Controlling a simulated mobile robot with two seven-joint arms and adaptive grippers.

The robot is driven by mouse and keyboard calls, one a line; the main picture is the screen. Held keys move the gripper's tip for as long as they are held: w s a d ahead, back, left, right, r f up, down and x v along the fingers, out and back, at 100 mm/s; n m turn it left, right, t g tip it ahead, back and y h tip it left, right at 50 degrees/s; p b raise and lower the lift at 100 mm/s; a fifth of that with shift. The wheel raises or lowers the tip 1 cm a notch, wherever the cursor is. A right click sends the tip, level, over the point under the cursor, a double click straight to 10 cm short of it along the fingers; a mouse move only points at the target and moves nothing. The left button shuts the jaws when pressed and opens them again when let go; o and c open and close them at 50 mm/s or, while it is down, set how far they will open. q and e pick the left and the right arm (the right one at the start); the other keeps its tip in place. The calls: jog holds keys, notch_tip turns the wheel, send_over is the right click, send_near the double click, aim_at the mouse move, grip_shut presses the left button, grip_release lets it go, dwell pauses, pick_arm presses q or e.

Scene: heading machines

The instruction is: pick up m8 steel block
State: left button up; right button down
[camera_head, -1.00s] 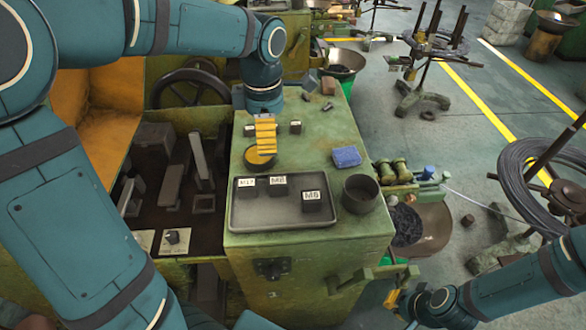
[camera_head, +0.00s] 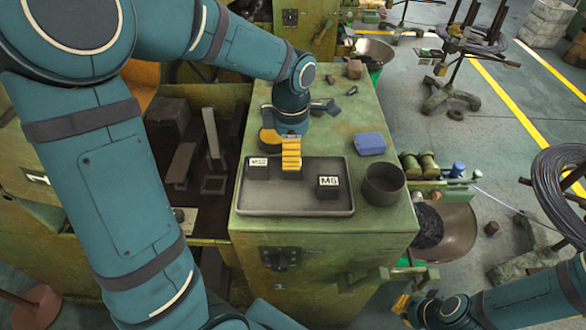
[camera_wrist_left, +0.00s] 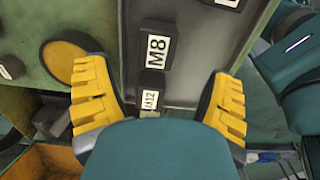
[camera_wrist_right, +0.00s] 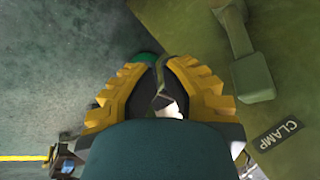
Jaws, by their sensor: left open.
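The M8 steel block (camera_wrist_left: 157,50) is a dark block with a white "M8" label; in the left wrist view it lies between my open left fingers, apart from both. In the head view my left gripper (camera_head: 291,167) is over the tray (camera_head: 295,210) and hides the M8 block. The M12 block (camera_head: 258,168) stands to its left and the M6 block (camera_head: 328,187) to its right on the tray. My right gripper (camera_head: 402,304) hangs low beside the machine. Its fingers (camera_wrist_right: 160,85) are close together, with a narrow gap and nothing clearly held.
A yellow-topped round tin (camera_wrist_left: 70,62) is beside my left finger. A green machine part marked "CLAMP" (camera_wrist_right: 278,135) is right of my right gripper.

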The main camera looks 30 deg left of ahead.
pick_arm(q)
jog(key=f+b, duration=0.1)
jog(key=f, duration=0.4)
jog(key=shift+w+f, duration=0.1)
jog(key=shift+w, duration=0.1)
jog(key=c, duration=1.4)
